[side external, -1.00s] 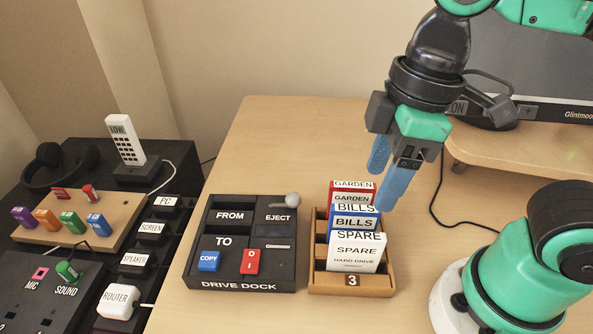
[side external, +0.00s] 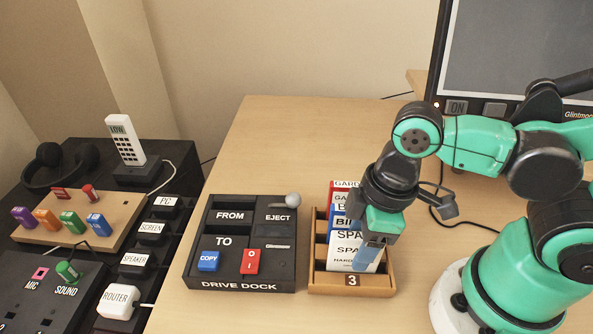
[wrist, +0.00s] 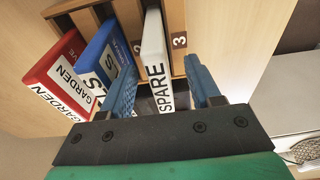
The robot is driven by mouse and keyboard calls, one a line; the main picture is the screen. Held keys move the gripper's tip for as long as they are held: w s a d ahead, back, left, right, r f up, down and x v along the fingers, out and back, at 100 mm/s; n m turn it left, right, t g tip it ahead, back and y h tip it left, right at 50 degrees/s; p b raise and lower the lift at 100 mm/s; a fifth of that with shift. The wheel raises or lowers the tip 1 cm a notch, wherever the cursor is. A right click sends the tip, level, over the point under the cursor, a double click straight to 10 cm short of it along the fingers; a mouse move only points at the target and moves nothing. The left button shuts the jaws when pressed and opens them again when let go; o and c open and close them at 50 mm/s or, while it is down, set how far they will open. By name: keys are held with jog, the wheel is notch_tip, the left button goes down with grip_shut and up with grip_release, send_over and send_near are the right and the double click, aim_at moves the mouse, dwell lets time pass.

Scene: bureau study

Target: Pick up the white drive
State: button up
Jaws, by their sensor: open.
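The white drive, labelled SPARE, stands in the front slot of a wooden rack (side external: 317,285) marked 3; its face shows in the side view (side external: 343,250), partly hidden by my gripper. In the wrist view the white drive (wrist: 154,62) stands between my two blue fingers. My gripper (wrist: 163,85) is open, one finger on each side of the drive, with a visible gap to the right finger. In the side view my gripper (side external: 371,258) points down over the rack's front right.
A blue BILLS drive (wrist: 106,55) and a red GARDEN drive (wrist: 66,72) stand in the same rack beside the white one. A black drive dock (side external: 240,240) lies left of the rack. The monitor stands at the back right.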

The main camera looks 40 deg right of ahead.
aim_at(354, 253)
jog(key=shift+w+a+f, duration=0.15)
jog(key=shift+f, duration=1.5)
grip_shut()
